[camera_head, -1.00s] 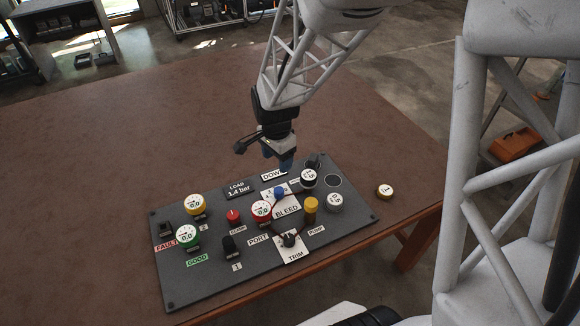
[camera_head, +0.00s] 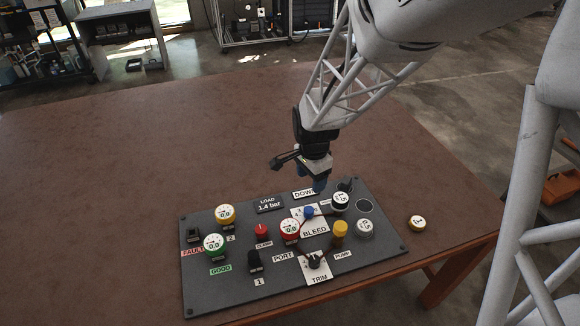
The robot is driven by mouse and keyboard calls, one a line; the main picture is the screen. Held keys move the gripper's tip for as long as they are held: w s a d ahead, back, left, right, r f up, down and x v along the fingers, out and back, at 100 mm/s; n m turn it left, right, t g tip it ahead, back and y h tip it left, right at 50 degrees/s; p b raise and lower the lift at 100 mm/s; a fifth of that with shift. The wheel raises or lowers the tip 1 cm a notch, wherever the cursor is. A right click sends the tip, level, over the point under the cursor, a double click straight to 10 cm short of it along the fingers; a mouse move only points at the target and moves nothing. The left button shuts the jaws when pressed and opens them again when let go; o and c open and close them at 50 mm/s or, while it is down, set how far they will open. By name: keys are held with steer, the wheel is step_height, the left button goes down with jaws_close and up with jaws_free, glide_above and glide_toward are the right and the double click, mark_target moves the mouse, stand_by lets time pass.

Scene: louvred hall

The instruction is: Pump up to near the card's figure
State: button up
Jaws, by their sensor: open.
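A dark panel (camera_head: 222,291) lies on the brown table. Its card (camera_head: 269,204) reads "LOAD 1.4 bar". A yellow pump knob (camera_head: 340,232) stands beside the PUMP label. A blue knob (camera_head: 308,211) stands at the BLEED plate. The red-rimmed gauge (camera_head: 290,229), yellow-rimmed gauge (camera_head: 225,213) and green-rimmed gauge (camera_head: 213,244) each appear to read 0.0. A black-rimmed gauge (camera_head: 340,201) and a pale gauge (camera_head: 364,228) are too small to read surely. My gripper (camera_head: 313,182) is open and empty, above the panel's far edge near the DOWN label.
A red knob (camera_head: 262,231), a black lever (camera_head: 254,261) and a TRIM dial (camera_head: 314,262) also stand on the panel. The table (camera_head: 160,150) is clear to the left and behind.

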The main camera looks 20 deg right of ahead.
mark_target(341, 226)
stand_by(0.9)
steer(key=shift+s, duration=0.1)
steer(key=c, duration=0.5)
steer(key=shift+s+d+r, duration=0.15)
steer(key=shift+s+d, duration=0.15)
steer(key=shift+s, duration=0.05)
steer(key=c, duration=0.5)
steer(key=s+d+n, duration=0.1)
steer(key=s, duration=0.2)
steer(key=s+d+r+n, duration=0.1)
steer(key=s, duration=0.3)
steer(key=s+d, duration=0.2)
steer(key=s, duration=0.1)
steer(key=shift+s+d+r+n, duration=0.1)
steer(key=shift+s+r+n, duration=0.1)
steer(key=shift+r+n, duration=0.2)
jaws_close()
steer(key=shift+f, duration=0.25)
steer(key=shift+f, duration=3.1)
